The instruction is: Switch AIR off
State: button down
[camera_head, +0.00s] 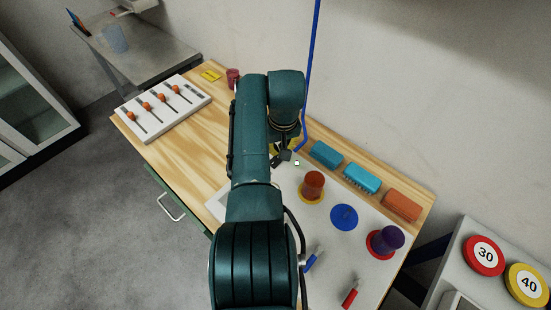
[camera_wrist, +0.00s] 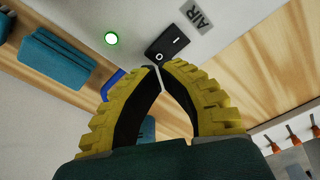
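A black rocker switch (camera_wrist: 170,40) marked I and O is on a white panel in the wrist view. A grey AIR label (camera_wrist: 197,15) is beside its I end, and a lit green lamp (camera_wrist: 111,38) is to its left. The lamp also shows as a small light spot in the head view (camera_head: 297,163). My gripper (camera_wrist: 157,69) has yellow ribbed fingers whose tips come together, with nothing seen held. The tips are at the O end of the switch; I cannot tell whether they touch it. In the head view my arm hides most of the gripper.
Blue, light blue and orange blocks (camera_head: 361,178) line the table's back edge. A white slider board (camera_head: 163,108) is at the left. A blue cable (camera_head: 313,60) rises behind my arm.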

jog(key=shift+f+b, duration=1.8)
jog(key=shift+f, duration=0.15)
dwell(1.1)
notch_tip(320, 180, up, 7)
jog(key=p, duration=0.6)
jog(key=shift+r, duration=0.1)
dwell(0.5)
